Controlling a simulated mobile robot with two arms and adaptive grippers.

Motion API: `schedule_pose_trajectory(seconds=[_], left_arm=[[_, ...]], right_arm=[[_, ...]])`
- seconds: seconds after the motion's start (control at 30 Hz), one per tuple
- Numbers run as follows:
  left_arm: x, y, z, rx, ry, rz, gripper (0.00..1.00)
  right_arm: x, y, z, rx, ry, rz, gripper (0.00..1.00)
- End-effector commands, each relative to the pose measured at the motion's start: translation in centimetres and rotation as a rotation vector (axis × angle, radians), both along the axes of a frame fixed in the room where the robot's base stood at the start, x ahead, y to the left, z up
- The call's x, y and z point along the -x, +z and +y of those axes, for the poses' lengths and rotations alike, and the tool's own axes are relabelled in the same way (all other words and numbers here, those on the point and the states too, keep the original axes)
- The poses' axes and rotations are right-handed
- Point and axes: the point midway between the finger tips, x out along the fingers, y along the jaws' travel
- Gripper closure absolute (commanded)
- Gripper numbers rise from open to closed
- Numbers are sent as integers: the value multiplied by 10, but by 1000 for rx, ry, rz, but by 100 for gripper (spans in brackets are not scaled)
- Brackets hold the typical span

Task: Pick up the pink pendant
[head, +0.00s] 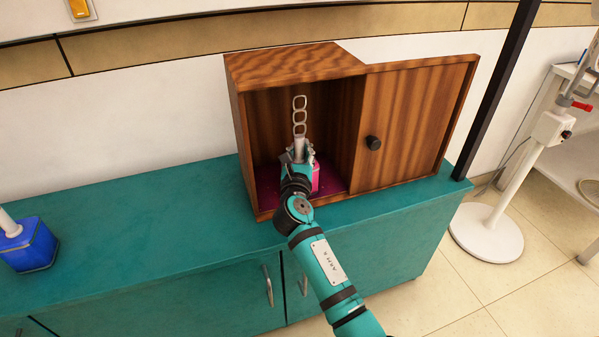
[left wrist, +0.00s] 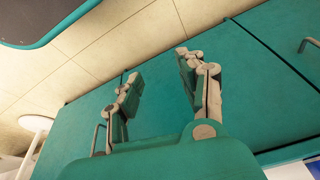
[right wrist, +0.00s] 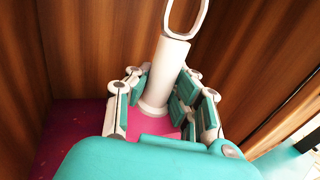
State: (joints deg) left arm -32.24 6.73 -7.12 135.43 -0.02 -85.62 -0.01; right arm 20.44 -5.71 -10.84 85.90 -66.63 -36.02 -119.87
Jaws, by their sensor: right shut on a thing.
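The pink pendant (head: 316,176) stands upright inside the left, open part of the wooden cabinet, with a white stem and a chain of pale links on top. My right gripper (head: 297,158) reaches in from the front and hides part of the pendant's body. In the right wrist view, the fingers (right wrist: 161,84) are shut around the white stem of the pink pendant (right wrist: 156,125), just above its pink base. My left gripper (left wrist: 158,66) shows only in the left wrist view, open and empty, with the teal cupboard front beyond it.
The wooden cabinet (head: 415,115) has its right half covered by a panel with a black knob (head: 373,143). Its walls stand close around my right gripper. A blue pendant (head: 30,246) stands at the left on the teal counter (head: 140,220). The counter between is clear.

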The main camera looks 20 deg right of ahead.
Motion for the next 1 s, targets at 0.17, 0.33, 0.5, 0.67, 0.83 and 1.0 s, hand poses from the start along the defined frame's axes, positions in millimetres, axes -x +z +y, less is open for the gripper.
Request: schedule_pose_trajectory(seconds=[0.17,0.33,0.5,0.67,0.83,1.0], left_arm=[[0,0,0,0,0,0,60],[0,0,0,0,0,0,60],[0,0,0,0,0,0,60],[0,0,0,1,0,1,60],[-1,1,0,1,0,-3,60],[-4,-18,-2,0,-4,15,60]], right_arm=[[0,0,0,0,0,1,100],[0,0,0,0,0,1,100],[0,2,0,0,1,-3,100],[0,1,0,0,1,-3,100],[0,4,0,0,1,-3,100],[0,13,0,0,1,-4,100]])
